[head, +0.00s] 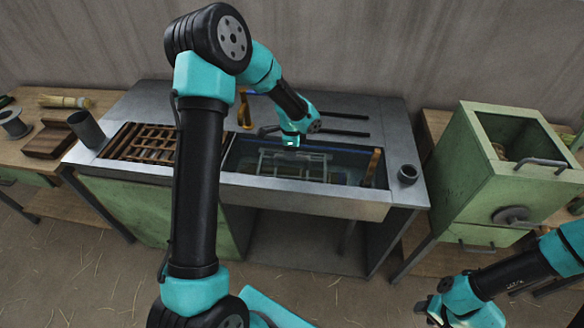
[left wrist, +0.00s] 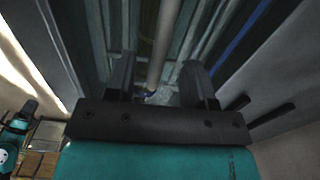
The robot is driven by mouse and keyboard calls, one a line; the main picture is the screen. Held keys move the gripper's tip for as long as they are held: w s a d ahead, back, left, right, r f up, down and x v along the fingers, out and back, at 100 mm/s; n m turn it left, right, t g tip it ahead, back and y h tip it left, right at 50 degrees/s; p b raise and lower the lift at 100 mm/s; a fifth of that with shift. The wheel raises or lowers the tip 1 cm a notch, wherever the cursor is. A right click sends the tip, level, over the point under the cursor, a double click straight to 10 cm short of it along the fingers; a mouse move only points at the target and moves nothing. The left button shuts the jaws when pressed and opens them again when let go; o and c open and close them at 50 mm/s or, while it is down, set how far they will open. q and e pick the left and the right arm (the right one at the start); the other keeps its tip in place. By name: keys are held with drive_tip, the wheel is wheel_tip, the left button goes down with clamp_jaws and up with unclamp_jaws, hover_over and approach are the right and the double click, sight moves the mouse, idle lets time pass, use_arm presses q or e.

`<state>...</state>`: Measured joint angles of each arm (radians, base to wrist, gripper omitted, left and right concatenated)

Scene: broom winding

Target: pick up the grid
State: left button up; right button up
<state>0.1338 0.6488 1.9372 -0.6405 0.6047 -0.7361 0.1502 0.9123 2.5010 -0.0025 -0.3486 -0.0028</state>
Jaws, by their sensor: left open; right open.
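A pale wire grid (head: 292,165) sits in the sunken basin of the metal bench in the head view. A brown slatted grid (head: 150,142) lies in the left opening of the bench. My left gripper (head: 291,146) is over the basin, just above the pale grid's back edge. In the left wrist view its fingers (left wrist: 158,82) are open, and a pale bar (left wrist: 166,35) shows between them. I cannot tell whether they touch it. My right gripper (head: 436,312) is open and empty at the lower right, away from the bench.
The basin's front rim (head: 300,188) and a brown upright handle (head: 374,167) bound the space. Two dark rods (head: 343,123) lie behind it. A dark cup (head: 407,174) stands at right, a grey cylinder (head: 86,129) at left. A green box (head: 495,165) stands further right.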

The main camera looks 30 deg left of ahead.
use_arm(q)
wheel_tip(320, 180, down, 5)
drive_tip(key=shift+d+r, duration=0.1)
idle(0.6)
clamp_jaws()
idle(0.4)
